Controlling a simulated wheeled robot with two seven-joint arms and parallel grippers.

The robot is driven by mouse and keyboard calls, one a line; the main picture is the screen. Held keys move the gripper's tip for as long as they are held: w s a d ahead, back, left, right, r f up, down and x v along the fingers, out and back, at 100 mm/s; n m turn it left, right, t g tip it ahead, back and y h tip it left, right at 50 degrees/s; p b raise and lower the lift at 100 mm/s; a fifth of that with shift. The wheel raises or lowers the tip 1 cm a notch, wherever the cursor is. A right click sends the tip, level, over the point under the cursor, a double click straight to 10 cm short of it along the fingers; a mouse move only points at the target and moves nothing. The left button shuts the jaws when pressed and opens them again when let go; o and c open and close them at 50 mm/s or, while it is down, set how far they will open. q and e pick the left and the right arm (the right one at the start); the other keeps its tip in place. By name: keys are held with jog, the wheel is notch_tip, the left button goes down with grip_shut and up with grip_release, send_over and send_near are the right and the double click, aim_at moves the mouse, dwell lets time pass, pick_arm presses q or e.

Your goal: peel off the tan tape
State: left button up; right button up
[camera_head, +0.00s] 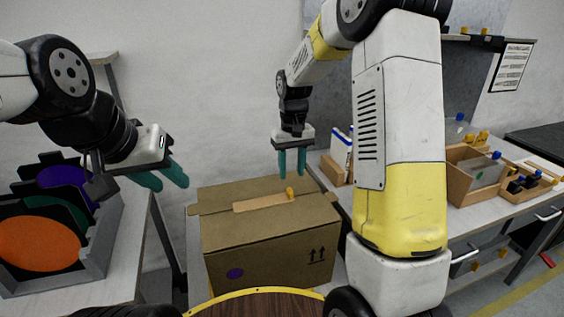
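The tan tape (262,203) is a light strip lying along the top of a closed brown cardboard box (270,232). A small orange-yellow piece (290,193) sits at the strip's right end. My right gripper (292,172) points down just above the far right part of the box top, with its two teal fingers apart and nothing seen between them. My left gripper (164,178) is left of the box and higher, pointing right and down. Its teal fingers are apart and empty.
A grey rack (92,258) with orange, green and purple discs stands on the left table. The right bench holds wooden trays (476,178) with bottles and small parts. A round wooden top with a yellow rim (258,303) is in front of the box.

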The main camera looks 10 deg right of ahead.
aim_at(291, 192)
jog(key=shift+f, duration=4)
